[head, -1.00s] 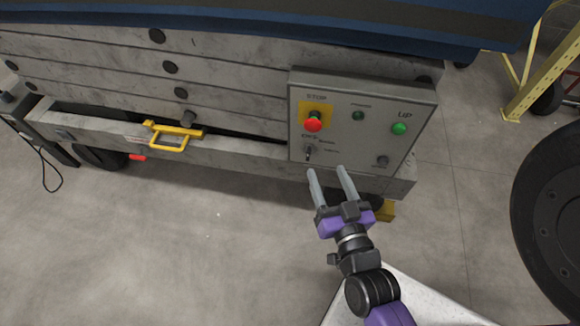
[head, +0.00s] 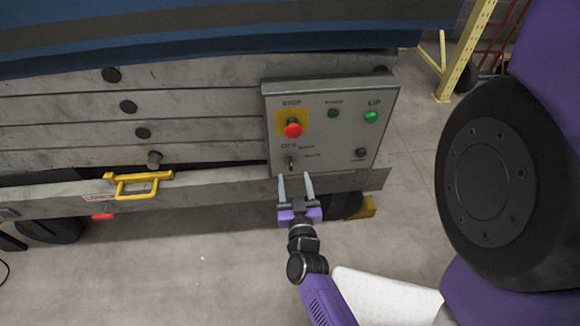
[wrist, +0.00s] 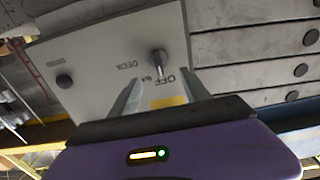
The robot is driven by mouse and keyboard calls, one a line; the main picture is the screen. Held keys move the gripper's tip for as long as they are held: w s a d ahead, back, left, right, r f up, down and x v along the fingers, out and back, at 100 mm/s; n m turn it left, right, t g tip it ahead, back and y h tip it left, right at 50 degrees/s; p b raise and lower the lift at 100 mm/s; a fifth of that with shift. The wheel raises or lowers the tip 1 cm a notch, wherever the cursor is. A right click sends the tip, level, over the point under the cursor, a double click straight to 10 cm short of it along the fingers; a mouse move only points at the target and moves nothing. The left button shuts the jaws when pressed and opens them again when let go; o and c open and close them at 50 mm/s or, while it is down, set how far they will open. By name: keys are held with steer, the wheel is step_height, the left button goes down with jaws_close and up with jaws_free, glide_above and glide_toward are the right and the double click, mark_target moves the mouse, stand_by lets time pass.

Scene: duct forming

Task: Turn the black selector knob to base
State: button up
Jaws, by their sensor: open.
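The black selector knob (head: 291,163) is at the lower left of the grey control panel (head: 326,97), beside the OFF and BASE lettering. I cannot tell any contact.
The panel also has a red stop button (head: 293,129) above the knob, a green UP button (head: 371,117) and a dark button (head: 361,153). A yellow handle (head: 136,186) is on the lift frame at the left. Open floor lies below.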

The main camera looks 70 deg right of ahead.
mark_target(293, 164)
steer(key=x, duration=0.6)
jaws_close()
steer(key=shift+m, duration=0.3)
steer(key=m+p, duration=0.1)
steer(key=m, duration=0.2)
steer(key=shift+s+m, duration=0.2)
steer(key=shift+m, duration=0.1)
steer(key=shift+s+d+f+m, duration=0.1)
steer(key=shift+m, duration=1)
steer(key=shift+s+f+m, duration=0.1)
steer(key=shift+s+m, duration=0.05)
steer(key=shift+m, duration=0.95)
